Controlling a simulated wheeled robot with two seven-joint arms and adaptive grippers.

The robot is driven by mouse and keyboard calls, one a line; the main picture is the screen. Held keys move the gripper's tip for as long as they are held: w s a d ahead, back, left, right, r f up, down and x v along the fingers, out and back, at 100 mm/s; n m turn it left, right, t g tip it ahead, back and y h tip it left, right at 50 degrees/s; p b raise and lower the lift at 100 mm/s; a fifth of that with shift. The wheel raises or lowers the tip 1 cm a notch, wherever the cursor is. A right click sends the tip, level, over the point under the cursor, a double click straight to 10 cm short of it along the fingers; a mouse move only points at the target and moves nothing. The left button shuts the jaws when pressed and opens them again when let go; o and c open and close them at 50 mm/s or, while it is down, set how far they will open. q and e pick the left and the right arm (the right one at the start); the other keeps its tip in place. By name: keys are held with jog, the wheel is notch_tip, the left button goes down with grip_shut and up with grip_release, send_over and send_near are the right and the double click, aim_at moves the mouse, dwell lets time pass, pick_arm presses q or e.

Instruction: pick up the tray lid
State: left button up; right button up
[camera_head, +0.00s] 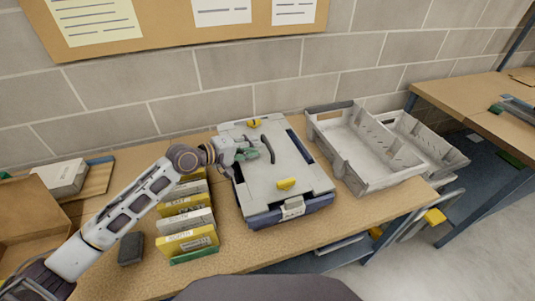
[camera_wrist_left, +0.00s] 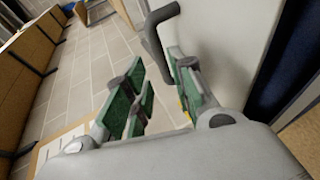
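The tray lid (camera_head: 268,182) is a pale grey panel lying flat on a dark blue tray (camera_head: 262,219) on the bench. It has a dark curved handle (camera_head: 268,150) and yellow latches at its far and near edges. My left gripper (camera_head: 256,154) is over the lid's left side, close beside the handle. In the left wrist view its green-padded fingers (camera_wrist_left: 160,95) are apart with a gap between them. The handle (camera_wrist_left: 155,38) shows there just beyond the fingertips, near the right finger; I cannot tell whether they touch. My right gripper is in neither view.
A row of yellow and white labelled boxes (camera_head: 188,222) stands left of the tray, under my left arm. A dark block (camera_head: 131,248) lies farther left. Empty grey crates (camera_head: 350,150) stand close on the right. A brick wall (camera_head: 180,80) is behind the bench.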

pick_arm(q)
jog(key=shift+x, duration=0.95)
jog(key=shift+d, duration=0.1)
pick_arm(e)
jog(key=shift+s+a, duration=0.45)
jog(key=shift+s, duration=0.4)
